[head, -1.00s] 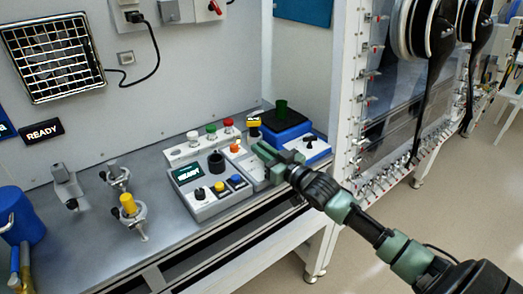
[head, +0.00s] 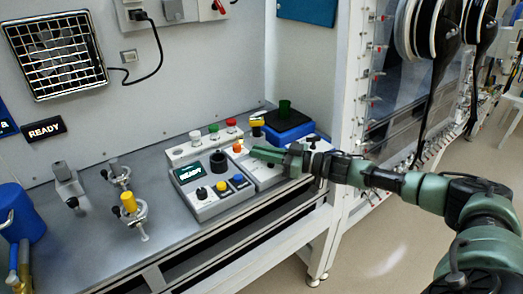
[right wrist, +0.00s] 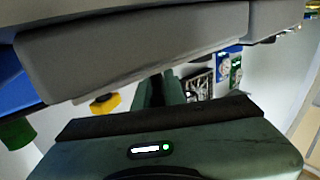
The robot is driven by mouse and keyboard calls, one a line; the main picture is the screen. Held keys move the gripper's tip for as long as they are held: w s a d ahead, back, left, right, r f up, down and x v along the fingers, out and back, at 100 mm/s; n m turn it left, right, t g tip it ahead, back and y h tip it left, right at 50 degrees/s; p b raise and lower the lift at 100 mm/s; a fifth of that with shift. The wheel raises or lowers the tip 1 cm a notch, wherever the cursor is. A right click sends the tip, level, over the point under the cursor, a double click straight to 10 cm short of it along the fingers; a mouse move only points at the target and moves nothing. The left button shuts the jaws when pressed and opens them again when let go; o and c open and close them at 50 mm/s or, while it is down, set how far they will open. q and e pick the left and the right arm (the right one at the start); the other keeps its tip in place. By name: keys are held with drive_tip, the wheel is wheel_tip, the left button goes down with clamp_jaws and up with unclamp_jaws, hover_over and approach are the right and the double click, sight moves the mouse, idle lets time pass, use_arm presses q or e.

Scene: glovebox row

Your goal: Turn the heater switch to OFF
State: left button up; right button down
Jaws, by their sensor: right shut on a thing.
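My right gripper (head: 266,156) is low over the small grey panel box (head: 262,177), its fingers pointing left. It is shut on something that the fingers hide. From its place on the box this looks like the heater switch, but I cannot read its setting or label. The fingers (right wrist: 165,90) also show partly in the right wrist view, behind a large grey body. An orange button (head: 238,146) stands just beyond the fingertips on the left. My left gripper is not in view.
Left of the gripper is a grey console (head: 215,195) with a lit display and several knobs. Clamp stands (head: 132,208) stand farther left.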

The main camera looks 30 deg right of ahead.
drive_tip(key=shift+r+n+g+y, duration=0.1)
drive_tip(key=shift+n+g+y, duration=0.3)
drive_tip(key=shift+y, duration=0.1)
drive_tip(key=c, duration=1.5)
unclamp_jaws()
drive_tip(key=b+v, duration=0.1)
drive_tip(key=v, duration=0.6)
drive_tip(key=shift+s+d, duration=0.25)
drive_tip(key=shift+s, duration=0.1)
